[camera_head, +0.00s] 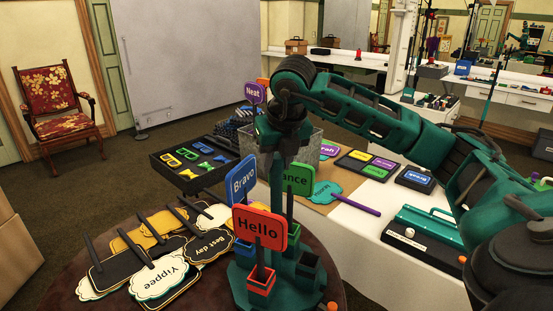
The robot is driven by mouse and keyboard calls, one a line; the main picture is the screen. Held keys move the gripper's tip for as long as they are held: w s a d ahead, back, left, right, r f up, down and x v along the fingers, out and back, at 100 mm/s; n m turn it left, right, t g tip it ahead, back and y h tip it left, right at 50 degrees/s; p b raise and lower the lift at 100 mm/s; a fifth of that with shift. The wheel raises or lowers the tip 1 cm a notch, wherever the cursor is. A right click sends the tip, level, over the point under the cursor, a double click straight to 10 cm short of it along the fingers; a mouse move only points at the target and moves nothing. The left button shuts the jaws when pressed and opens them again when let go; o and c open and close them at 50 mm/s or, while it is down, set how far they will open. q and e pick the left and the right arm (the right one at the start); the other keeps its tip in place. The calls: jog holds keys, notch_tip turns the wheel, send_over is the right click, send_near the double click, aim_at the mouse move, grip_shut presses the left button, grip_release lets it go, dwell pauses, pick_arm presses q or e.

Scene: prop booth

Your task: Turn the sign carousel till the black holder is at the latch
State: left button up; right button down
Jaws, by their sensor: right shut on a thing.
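The sign carousel (283,296) is teal and stands on a round dark table at the bottom centre. A blue "Bravo" sign (242,180) stands at the left, and a green sign (298,179), partly hidden, stands behind. The black holder (309,264) is at the right side and looks empty. My right gripper (278,178) points down over the middle, shut on the carousel's central post; its fingertips are hard to make out. I cannot clearly pick out the latch. My left gripper is out of view.
Loose signs, including "Yippee" (164,276) and "Best day" (208,247), lie left of the carousel. Behind is a black tray (160,167) of coloured props. A white table (385,262) at the right holds a teal box (427,228). My right arm crosses above it.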

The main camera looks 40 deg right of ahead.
jog(key=shift+m+h, duration=0.5)
jog(key=shift+m, duration=1.3)
jog(key=c, duration=0.8)
grip_release()
jog(key=shift+g, duration=0.3)
jog(key=shift+o, duration=0.2)
jog(key=p+v, duration=0.1)
jog(key=v, duration=1.2)
jog(key=shift+a+p, duration=0.15)
jog(key=shift+p, duration=0.2)
jog(key=shift+f, duration=0.1)
